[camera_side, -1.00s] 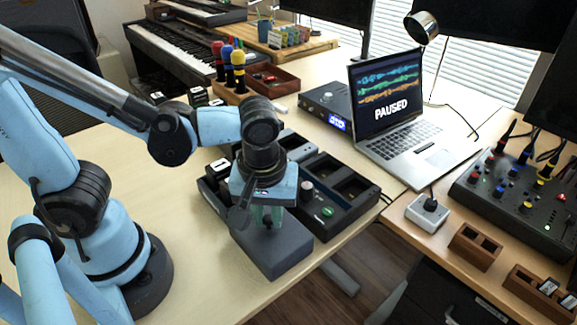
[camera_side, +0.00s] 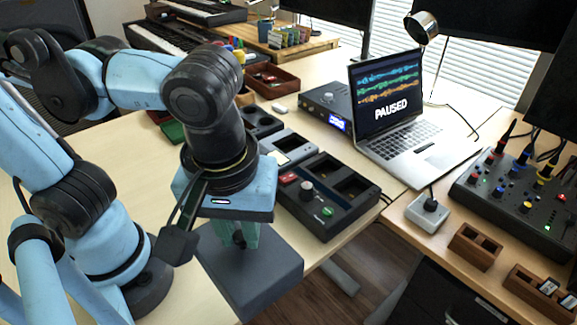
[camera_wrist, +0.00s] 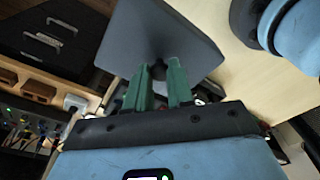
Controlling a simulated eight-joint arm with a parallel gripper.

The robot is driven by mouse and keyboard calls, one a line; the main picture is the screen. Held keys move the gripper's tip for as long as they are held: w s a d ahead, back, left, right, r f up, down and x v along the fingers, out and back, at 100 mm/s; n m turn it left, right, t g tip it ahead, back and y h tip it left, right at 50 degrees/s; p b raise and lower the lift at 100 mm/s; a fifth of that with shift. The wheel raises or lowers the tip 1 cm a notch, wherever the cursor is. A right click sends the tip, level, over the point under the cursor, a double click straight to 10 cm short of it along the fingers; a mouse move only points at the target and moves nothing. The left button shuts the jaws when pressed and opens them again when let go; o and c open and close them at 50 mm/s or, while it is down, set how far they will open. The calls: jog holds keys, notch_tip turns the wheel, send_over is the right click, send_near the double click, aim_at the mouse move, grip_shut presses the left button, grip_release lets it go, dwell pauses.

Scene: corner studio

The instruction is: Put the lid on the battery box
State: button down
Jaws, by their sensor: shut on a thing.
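My gripper (camera_side: 240,238) is shut on a dark grey lid (camera_side: 268,278), a broad flat-topped slab, and holds it near the front edge of the wooden table. In the wrist view the green fingers (camera_wrist: 160,75) meet the middle of the lid (camera_wrist: 190,28), which spreads out beyond them. The lid looks raised, but the gap under it cannot be judged. I cannot make out the battery box now; my wrist and gripper cover the area where an open dark box with white-labelled items showed earlier.
A black device (camera_side: 330,205) with a knob and red and green buttons stands right of my gripper. The table (camera_side: 120,155) has bare surface at left.

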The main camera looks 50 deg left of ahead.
jog(key=shift+s+r, duration=0.1)
jog(key=shift+r, duration=0.05)
jog(key=shift+w+a, duration=0.1)
jog(key=shift+w, duration=0.1)
jog(key=w+a, duration=0.5)
jog(key=a, duration=0.6)
jog(key=w+a, duration=0.5)
jog(key=a, duration=0.6)
jog(key=shift+s+f, duration=0.15)
jog(key=shift+f, duration=2.7)
jog(key=shift+f, duration=0.55)
jog(key=c, duration=1.3)
grip_release()
